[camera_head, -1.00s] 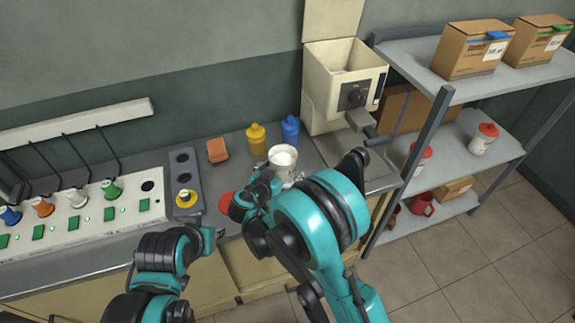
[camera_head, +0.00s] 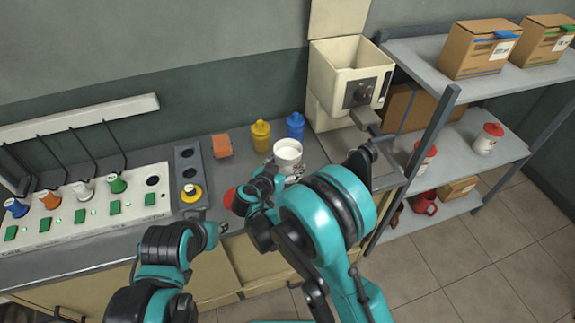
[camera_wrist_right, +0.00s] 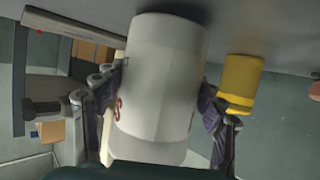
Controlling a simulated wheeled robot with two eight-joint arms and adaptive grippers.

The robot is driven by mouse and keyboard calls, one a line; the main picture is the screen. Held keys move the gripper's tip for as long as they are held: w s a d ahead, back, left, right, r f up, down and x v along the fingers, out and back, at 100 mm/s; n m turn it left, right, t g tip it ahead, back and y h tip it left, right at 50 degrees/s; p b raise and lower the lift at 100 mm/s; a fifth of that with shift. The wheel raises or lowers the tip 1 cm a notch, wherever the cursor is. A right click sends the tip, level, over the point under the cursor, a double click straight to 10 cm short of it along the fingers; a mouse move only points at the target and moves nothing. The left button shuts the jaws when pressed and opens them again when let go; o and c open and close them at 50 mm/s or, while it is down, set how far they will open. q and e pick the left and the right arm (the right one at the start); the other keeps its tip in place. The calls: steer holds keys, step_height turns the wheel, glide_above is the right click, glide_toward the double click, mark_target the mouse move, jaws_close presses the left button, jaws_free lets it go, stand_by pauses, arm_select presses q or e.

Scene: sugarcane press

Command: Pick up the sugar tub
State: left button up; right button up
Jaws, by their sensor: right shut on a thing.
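The white sugar tub (camera_head: 287,153) with no lid on is at the counter's right part in the head view, upright. In the right wrist view the tub (camera_wrist_right: 160,80) fills the middle, with some red lettering on its side. My right gripper (camera_head: 280,175) has its fingers on both sides of the tub and is shut on it. I cannot tell whether the tub's base touches the counter. My left gripper (camera_head: 220,230) is apart from the tub, over the counter's front edge; its jaw state is unclear.
A yellow bottle (camera_head: 261,136) and a blue bottle (camera_head: 295,126) stand behind the tub. A red round thing (camera_head: 230,198) lies left of my right gripper. The cream press (camera_head: 348,85) stands right. Red-lidded tubs (camera_head: 488,139) sit on the shelf.

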mark_target(294, 152)
steer(key=shift+r+p, duration=0.7)
steer(key=shift+r, duration=0.85)
steer(key=shift+d+r, duration=0.2)
steer(key=shift+r, duration=0.1)
steer(key=w+d+r+p, duration=0.1)
steer(key=d+r+p, duration=0.3)
steer(key=d, duration=0.7)
steer(key=shift+r, duration=1.2)
steer(key=shift+d+r, duration=0.1)
steer(key=shift+d, duration=0.1)
